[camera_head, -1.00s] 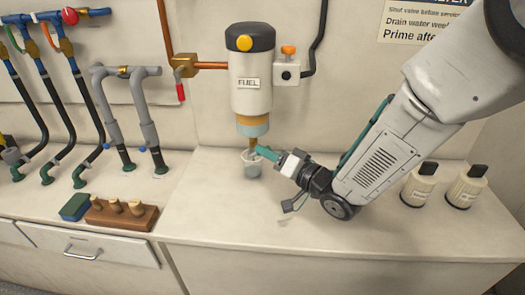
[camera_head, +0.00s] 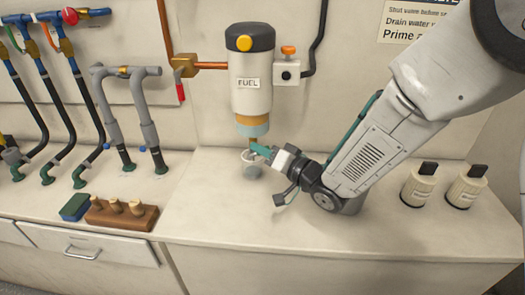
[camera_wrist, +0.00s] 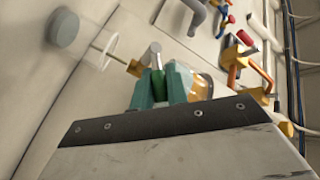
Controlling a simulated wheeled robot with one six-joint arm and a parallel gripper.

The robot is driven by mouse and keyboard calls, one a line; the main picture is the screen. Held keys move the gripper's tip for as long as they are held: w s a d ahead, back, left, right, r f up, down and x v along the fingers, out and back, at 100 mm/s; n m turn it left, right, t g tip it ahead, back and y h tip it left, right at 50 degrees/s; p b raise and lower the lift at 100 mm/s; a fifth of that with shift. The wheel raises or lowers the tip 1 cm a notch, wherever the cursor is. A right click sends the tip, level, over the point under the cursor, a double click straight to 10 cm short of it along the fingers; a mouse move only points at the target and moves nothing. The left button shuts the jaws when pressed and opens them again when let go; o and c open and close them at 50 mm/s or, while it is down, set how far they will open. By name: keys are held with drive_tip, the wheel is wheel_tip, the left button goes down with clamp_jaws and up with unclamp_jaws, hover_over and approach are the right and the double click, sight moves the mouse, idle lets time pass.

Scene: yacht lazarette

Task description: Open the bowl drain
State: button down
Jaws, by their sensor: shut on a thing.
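The white FUEL filter (camera_head: 252,90) hangs on the wall, with a pale blue band and its bowl underneath. In the wrist view the amber bowl (camera_wrist: 206,90) shows partly behind my fingers. A brass drain outlet (camera_wrist: 134,68) sticks out beside it, with a thin brownish line running from it towards a clear cup (camera_wrist: 102,48). My gripper (camera_head: 262,150) is just under the filter. In the wrist view its teal fingers (camera_wrist: 158,88) are shut on a small drain handle with a silver end (camera_wrist: 153,53). The fingers hide much of the handle.
The clear cup stands on the bench below the drain, its grey base (camera_head: 252,173) visible. A brass valve with a red handle (camera_head: 181,92) is on the copper pipe. Two cream canisters (camera_head: 418,187) stand right. A plug block (camera_head: 122,215) and hoses are left. The front bench is clear.

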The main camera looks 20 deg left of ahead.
sight(252, 154)
drive_tip(key=shift+a+r+n+h, duration=0.25)
drive_tip(key=shift+r+n+h, duration=0.15)
drive_tip(key=shift+n+h, duration=0.4)
drive_tip(key=h, duration=0.1)
drive_tip(key=a+n+h, duration=0.1)
drive_tip(key=h, duration=0.1)
drive_tip(key=shift+s+r+g, duration=0.2)
drive_tip(key=shift+r+g, duration=0.15)
drive_tip(key=shift+g, duration=0.05)
drive_tip(key=n+h, duration=0.1)
drive_tip(key=a+h, duration=0.1)
drive_tip(key=shift+s+r+n+h, duration=0.1)
drive_tip(key=shift+n+h, duration=0.3)
drive_tip(key=shift+s+a+n+h, duration=0.15)
drive_tip(key=shift+a+n+h, duration=0.25)
drive_tip(key=shift+h, duration=0.6)
drive_tip(key=c, duration=1.4)
unclamp_jaws()
